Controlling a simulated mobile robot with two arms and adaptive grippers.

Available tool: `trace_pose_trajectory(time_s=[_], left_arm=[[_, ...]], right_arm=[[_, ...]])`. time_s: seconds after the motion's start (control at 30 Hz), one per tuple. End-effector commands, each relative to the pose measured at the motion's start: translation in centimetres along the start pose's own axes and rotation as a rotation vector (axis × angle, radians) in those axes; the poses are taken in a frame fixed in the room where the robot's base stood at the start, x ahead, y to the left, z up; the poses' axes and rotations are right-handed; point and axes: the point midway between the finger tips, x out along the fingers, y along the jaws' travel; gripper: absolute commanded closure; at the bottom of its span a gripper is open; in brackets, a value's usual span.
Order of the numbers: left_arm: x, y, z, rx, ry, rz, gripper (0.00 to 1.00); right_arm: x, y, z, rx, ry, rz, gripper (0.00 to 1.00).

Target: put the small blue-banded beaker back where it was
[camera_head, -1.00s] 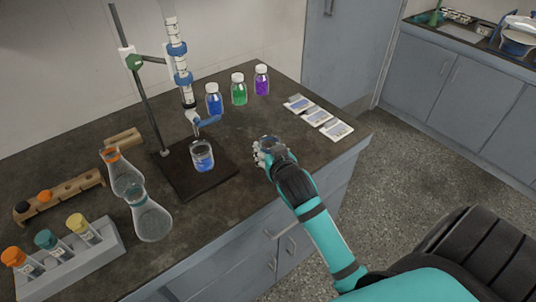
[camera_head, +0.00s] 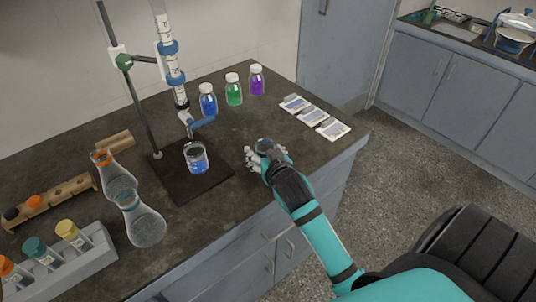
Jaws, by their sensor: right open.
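A small glass beaker with blue at its lower part (camera_head: 197,160) stands upright on the dark base plate (camera_head: 178,190) of the burette stand, below the burette tip. I cannot tell whether the blue is a band or liquid. My right gripper (camera_head: 253,160) is open over the bench, to the right of the plate and apart from that beaker. A round, glassy rim (camera_head: 264,145) shows at the gripper; I cannot tell whether it belongs to a second beaker. My left gripper is not in view.
The burette (camera_head: 174,75) rises above the plate. Blue (camera_head: 208,100), green (camera_head: 233,91) and purple (camera_head: 256,81) bottles stand behind. Cards (camera_head: 314,117) lie at right. Flasks (camera_head: 144,225), a wooden rack (camera_head: 60,198) and a vial rack (camera_head: 85,262) are at left.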

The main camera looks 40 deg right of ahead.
Motion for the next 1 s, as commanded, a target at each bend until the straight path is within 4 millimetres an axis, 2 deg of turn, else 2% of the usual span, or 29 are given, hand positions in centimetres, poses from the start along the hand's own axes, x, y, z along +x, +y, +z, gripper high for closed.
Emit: trace_pose_trajectory(time_s=[0.17, 0.4, 0.6, 0.77, 1.0], left_arm=[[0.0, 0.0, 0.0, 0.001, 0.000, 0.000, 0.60], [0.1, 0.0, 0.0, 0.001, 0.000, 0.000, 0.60], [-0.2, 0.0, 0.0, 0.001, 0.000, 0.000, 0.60], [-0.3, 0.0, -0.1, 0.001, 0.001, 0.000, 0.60], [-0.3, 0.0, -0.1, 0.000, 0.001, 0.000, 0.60]], right_arm=[[-2.2, 0.0, -0.1, 0.001, 0.002, -0.001, 0.32], [-7.5, 0.0, 0.0, 0.002, 0.000, -0.002, 0.32], [-10.8, -0.1, -0.1, 0.001, -0.001, -0.002, 0.32], [-12.0, 0.0, -0.2, 0.000, 0.001, -0.001, 0.32], [-12.1, 0.0, -0.2, 0.000, 0.002, 0.000, 0.32]])
